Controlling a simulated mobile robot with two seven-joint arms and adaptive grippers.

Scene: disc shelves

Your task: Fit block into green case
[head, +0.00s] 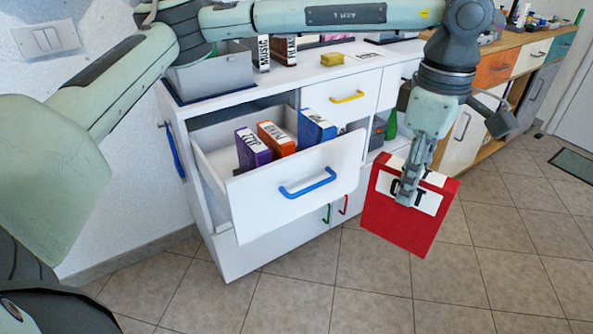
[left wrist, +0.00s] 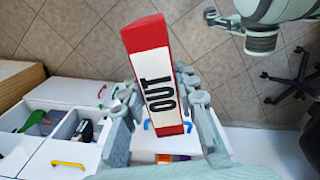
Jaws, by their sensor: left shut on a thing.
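A red block (head: 395,228) with a white label hangs in front of the white cabinet, to the right of the open drawer. My left gripper (head: 408,192) is shut on it at its labelled upper part. In the left wrist view the block (left wrist: 148,35) lies between both fingers, and its label reads "OUT". No green case can be made out. A green object (head: 392,125) shows behind the block in an open cabinet compartment; whether it is a case is unclear.
The open white drawer (head: 290,195) with a blue handle holds a purple box (head: 253,150), an orange box (head: 276,138) and a blue box (head: 316,128). The tiled floor below the block is clear.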

